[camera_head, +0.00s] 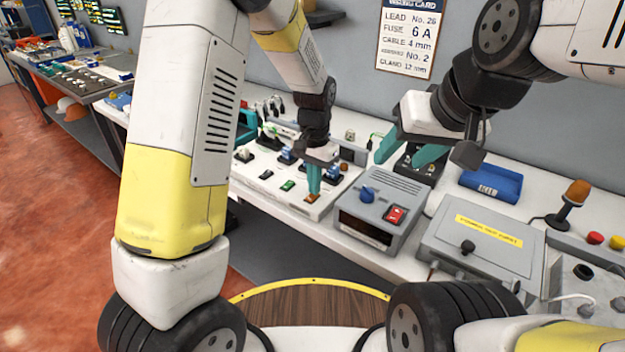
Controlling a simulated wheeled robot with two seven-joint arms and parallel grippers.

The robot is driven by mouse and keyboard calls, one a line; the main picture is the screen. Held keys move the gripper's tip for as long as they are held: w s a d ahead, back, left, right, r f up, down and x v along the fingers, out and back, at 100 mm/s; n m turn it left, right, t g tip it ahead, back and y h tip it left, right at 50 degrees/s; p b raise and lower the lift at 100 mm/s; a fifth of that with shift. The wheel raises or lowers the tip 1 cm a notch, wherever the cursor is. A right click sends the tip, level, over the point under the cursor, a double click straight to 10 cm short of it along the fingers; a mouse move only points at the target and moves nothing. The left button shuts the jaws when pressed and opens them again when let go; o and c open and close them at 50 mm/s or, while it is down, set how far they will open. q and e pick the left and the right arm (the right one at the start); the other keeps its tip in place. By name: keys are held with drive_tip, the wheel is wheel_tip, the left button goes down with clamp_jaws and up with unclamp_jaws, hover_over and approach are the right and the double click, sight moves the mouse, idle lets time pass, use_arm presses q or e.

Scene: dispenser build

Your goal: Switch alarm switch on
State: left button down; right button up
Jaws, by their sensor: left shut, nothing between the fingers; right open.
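My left gripper (314,181) points straight down with its teal fingers shut and empty. Its tips are right at a small orange rocker switch (312,198) near the right end of a white switch panel (300,208); whether they touch it I cannot tell. A green switch (288,185) and a black switch (266,174) sit in the same row to its left. No label shows which one is the alarm switch. My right gripper (409,153) is open and empty, with its fingers apart above a dark device (418,167) behind the grey unit.
A grey lidded box (478,247), a blue tray (491,183) and an amber beacon (576,193) are further right. A wall card (409,38) hangs behind.

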use_arm(q)
drive_tip(key=shift+f, duration=0.2)
drive_tip(key=shift+r, duration=3.55)
drive_tip(key=s+a+r+n+t+h, duration=0.2)
drive_tip(key=s+a+r+n, duration=0.1)
drive_tip(key=s+a+r, duration=0.65)
drive_tip(key=s+a+r+n+t, duration=0.3)
drive_tip(key=s+a+r+t, duration=0.1)
drive_tip(key=s, duration=0.6)
drive_tip(key=shift+a+r+n, duration=0.3)
drive_tip(key=shift+a+r, duration=0.05)
drive_tip(key=shift+r, duration=0.35)
